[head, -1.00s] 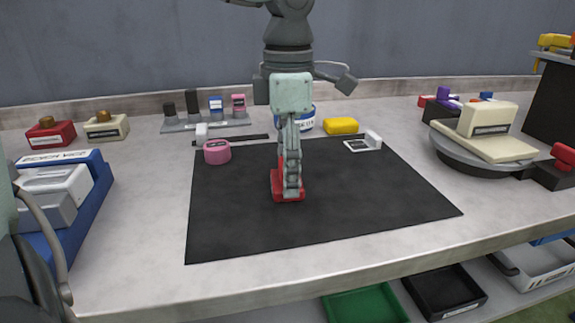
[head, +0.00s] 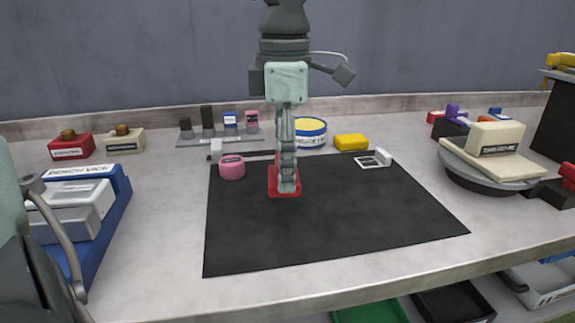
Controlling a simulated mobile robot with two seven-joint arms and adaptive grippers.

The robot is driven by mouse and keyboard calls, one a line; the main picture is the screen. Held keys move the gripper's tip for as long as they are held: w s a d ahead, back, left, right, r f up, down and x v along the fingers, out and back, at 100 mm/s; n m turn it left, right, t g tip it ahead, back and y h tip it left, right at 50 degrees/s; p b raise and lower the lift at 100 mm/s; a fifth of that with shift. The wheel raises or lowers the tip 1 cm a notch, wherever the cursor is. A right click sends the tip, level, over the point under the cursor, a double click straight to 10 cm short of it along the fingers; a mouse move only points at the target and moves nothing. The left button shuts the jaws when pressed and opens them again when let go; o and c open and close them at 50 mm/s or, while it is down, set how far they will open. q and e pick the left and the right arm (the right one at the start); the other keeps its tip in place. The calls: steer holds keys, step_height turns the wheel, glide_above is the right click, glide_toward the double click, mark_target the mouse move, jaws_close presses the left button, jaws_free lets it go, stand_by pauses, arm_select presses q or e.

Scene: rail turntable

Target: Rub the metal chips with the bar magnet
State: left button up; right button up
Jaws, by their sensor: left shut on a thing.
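My left gripper (head: 288,186) points down over the back part of the black mat (head: 340,225). It is shut on a red block (head: 273,185), which I take to be the bar magnet. The block is low at the mat, and the fingers hide much of it. I cannot tell whether it touches the mat. No metal chips can be made out on the mat; any under the block are hidden. My right gripper is not in view.
A pink round tub (head: 232,168) is left of the gripper. A blue vice (head: 122,192) stands left, a turntable (head: 478,182) right. The mat's front is clear.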

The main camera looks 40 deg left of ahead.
arm_select(q)
steer(key=shift+r, duration=1.85)
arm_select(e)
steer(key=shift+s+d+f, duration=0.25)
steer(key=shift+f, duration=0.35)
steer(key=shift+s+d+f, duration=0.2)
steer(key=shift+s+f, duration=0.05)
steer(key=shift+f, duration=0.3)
